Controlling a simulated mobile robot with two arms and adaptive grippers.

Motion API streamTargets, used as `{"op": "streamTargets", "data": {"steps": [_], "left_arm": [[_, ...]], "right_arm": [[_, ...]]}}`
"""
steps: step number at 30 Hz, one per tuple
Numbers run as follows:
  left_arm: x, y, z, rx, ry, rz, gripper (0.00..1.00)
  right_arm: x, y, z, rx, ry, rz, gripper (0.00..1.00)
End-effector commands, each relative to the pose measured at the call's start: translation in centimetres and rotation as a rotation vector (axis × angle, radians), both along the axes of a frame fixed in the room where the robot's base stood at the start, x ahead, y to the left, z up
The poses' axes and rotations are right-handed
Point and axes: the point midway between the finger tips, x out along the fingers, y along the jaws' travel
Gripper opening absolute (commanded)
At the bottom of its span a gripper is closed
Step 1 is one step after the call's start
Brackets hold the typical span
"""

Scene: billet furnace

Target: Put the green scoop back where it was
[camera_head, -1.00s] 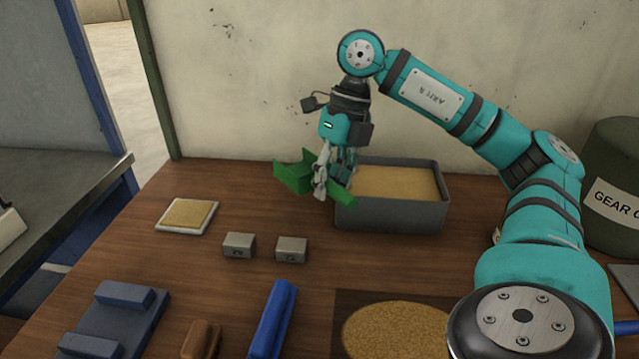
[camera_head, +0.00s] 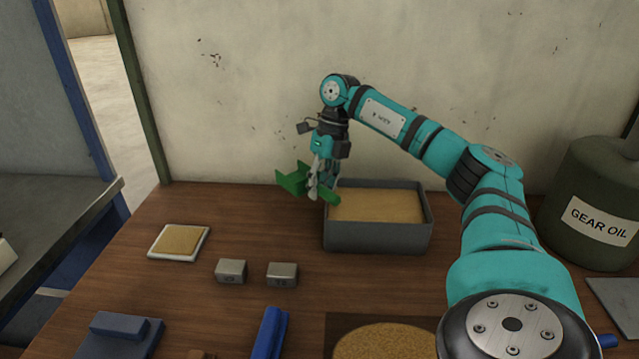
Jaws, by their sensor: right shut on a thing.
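The green scoop (camera_head: 293,180) is held in the air by my right gripper (camera_head: 320,190), at the left end of a grey bin. My right gripper points down and is shut on the scoop, hiding its middle part. The grey bin (camera_head: 378,237) is filled with sand-coloured grains (camera_head: 380,206) and stands on the wooden table near the wall. The scoop's handle end overlaps the bin's left rim in the picture; I cannot tell if they touch. My left gripper is not in view.
A white tray with a tan fill (camera_head: 180,241) lies at the left. Two small metal blocks (camera_head: 231,271) sit mid-table. A blue bar (camera_head: 268,334), a blue-grey fixture (camera_head: 118,337) and a round tan pad (camera_head: 390,341) are in front. A gear oil drum (camera_head: 595,190) stands right.

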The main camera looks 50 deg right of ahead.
Motion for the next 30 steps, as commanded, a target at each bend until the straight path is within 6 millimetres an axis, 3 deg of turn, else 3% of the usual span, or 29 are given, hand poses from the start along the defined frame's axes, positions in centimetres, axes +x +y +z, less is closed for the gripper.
{"op": "streamTargets", "data": {"steps": [23,24,30], "left_arm": [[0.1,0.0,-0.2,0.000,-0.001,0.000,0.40],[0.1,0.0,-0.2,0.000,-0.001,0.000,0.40],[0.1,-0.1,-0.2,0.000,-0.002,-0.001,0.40]], "right_arm": [[0.0,0.0,-1.5,0.001,-0.001,0.000,0.00],[0.0,0.0,-1.5,0.000,0.000,-0.001,0.18],[0.0,0.0,-1.5,0.000,0.000,-0.001,0.40]]}}
